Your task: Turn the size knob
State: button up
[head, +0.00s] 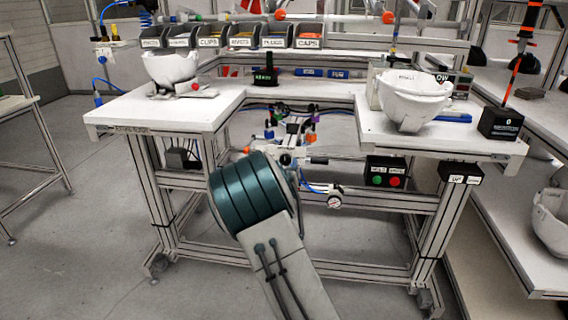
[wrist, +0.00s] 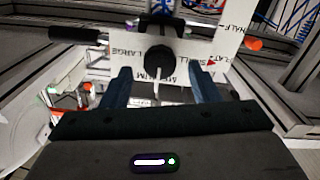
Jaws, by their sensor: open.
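The size knob (wrist: 160,54) is a dark round knob on a white panel (wrist: 222,48) in the wrist view. The words LARGE, MEDIUM and SMALL are printed around it. A pale narrow bar (wrist: 156,88) extends below the knob across the MEDIUM label. My gripper (wrist: 158,74) is open, with one blue finger on each side of the bar, just below the knob. I cannot tell whether either finger touches it. In the head view my arm reaches toward the coloured fixture (head: 292,132) in the bench's recess; the gripper and knob are not clear there.
A black handle (wrist: 76,35) and an orange tip (wrist: 253,44) flank the panel. The white bench (head: 130,112) surrounds the recess, with helmet shells at left (head: 170,67) and right (head: 412,100). A button box (head: 385,172) hangs under the right side.

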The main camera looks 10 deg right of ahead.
aim_at(285, 159)
jog(key=shift+x, duration=1.2)
jog(key=c, duration=1)
jog(key=shift+o, duration=0.2)
jog(key=shift+f+b, duration=0.1)
jog(key=shift+b, duration=0.3)
